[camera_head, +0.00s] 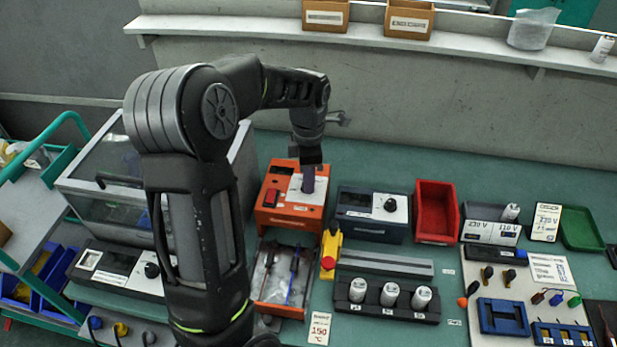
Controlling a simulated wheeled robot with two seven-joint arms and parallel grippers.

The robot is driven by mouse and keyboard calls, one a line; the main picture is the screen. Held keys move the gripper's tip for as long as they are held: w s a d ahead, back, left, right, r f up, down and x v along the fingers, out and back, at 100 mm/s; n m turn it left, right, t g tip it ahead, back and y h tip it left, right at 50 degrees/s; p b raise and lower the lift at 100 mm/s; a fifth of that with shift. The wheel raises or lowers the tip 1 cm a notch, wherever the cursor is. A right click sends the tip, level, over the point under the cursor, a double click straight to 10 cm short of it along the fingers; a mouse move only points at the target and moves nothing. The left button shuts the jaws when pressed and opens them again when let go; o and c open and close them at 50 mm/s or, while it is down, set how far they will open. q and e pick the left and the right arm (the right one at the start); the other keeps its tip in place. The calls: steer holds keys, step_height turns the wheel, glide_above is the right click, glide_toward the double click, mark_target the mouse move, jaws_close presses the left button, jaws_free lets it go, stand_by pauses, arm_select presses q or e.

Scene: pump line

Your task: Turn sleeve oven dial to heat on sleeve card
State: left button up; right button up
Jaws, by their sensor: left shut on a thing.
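An orange unit (270,217) with a dark display, a red switch and a pale panel stands on the bench, mid-picture. My left gripper (308,181) comes down onto this panel from above and is shut on the unit's dial, which its fingers hide. The dial's setting cannot be seen. A white card (319,328) reading 150 °C stands at the bottom; its top word is too small to read surely. A large glass-doored oven (88,190) stands at the left, with its own black dial (152,270). No name label is legible on either unit. My right gripper is not in view.
A blue-grey unit (371,226) with a black dial stands close right of the orange one. A red bin (436,213) stands farther right.

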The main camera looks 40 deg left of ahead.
arm_select(q)
jaws_close()
steer(key=shift+m, duration=0.4)
steer(key=m+b, duration=0.1)
steer(key=m, duration=1)
steer(key=shift+s, duration=0.1)
stand_by(0.3)
steer(key=o, duration=0.8)
jaws_free()
steer(key=shift+o, duration=0.2)
steer(key=shift+r, duration=0.15)
